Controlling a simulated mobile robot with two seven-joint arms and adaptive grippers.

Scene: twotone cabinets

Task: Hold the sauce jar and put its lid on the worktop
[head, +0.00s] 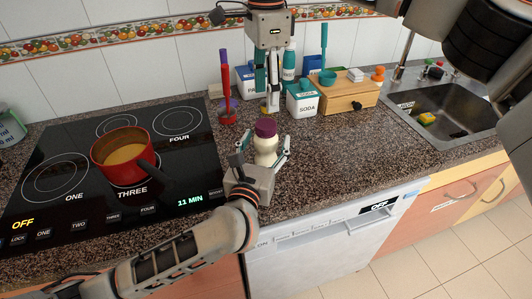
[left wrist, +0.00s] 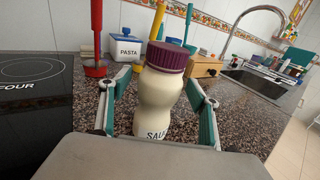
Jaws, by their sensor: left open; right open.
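The sauce jar (head: 265,147) is a cream bottle with a purple lid (head: 265,127) on top, upright on the worktop. In the left wrist view the jar (left wrist: 158,98) stands between my teal fingers, its lid (left wrist: 168,57) unobstructed and its lower label partly hidden by the gripper body. My left gripper (head: 266,158) is open around the jar, one finger on each side; some gap shows in the left wrist view (left wrist: 160,100). My right gripper (head: 267,90) is open, pointing down behind and above the lid. The speckled worktop (head: 330,160) is bare to the jar's right.
A red pot (head: 122,150) sits on the black hob at left. A red upright utensil (head: 226,95), a soda canister (head: 303,100) and a wooden box (head: 348,95) stand behind. A sink (head: 440,110) is at right. The yellow upright item (left wrist: 157,22) is behind the jar.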

